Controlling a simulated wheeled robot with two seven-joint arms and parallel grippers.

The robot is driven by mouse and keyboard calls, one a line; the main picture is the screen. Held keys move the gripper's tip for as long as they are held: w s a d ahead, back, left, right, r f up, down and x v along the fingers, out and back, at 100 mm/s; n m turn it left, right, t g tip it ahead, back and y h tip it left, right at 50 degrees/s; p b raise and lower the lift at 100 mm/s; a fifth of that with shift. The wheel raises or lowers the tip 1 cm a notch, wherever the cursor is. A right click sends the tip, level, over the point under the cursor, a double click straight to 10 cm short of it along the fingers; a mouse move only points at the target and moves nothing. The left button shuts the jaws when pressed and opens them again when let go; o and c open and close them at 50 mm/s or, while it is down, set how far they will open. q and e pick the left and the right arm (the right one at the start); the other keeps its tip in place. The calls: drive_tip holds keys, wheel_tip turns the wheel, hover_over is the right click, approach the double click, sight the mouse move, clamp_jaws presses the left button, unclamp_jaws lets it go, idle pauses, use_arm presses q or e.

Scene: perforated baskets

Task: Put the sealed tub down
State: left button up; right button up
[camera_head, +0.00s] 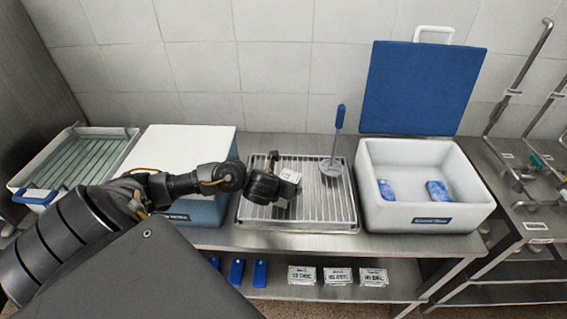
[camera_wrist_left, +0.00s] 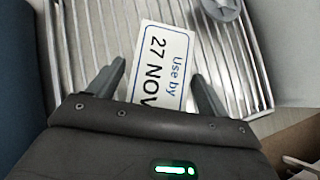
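The sealed tub (camera_head: 291,177) is a small pale block with a white label, above the right-middle part of the wire rack tray (camera_head: 262,218). My left gripper (camera_head: 282,187) reaches it from the left and is shut on it. In the left wrist view, the fingers of my left gripper (camera_wrist_left: 160,78) stand on either side of the tub's white label (camera_wrist_left: 162,62), which reads "Use by 27 NOV". The tub's sides and underside are mostly hidden, so I cannot tell whether it touches the rack. My right gripper is not in view.
A blue-handled tool (camera_head: 338,130) stands on the rack's back right. An open white cool box (camera_head: 425,215) with two blue packs (camera_head: 438,191) is at right. A closed white-lidded box (camera_head: 185,142) and a green-slatted basket (camera_head: 75,160) are at left. Date cards (camera_head: 338,276) lie below.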

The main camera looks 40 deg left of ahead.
use_arm(q)
drive_tip(key=shift+s+r+p, duration=0.25)
drive_tip(key=shift+r+p, duration=0.2)
drive_tip(key=shift+r, duration=0.1)
drive_tip(key=p+v, duration=0.6)
drive_tip(key=v, duration=0.5)
drive_tip(key=shift+s, duration=0.2)
drive_tip(key=shift+f, duration=0.1)
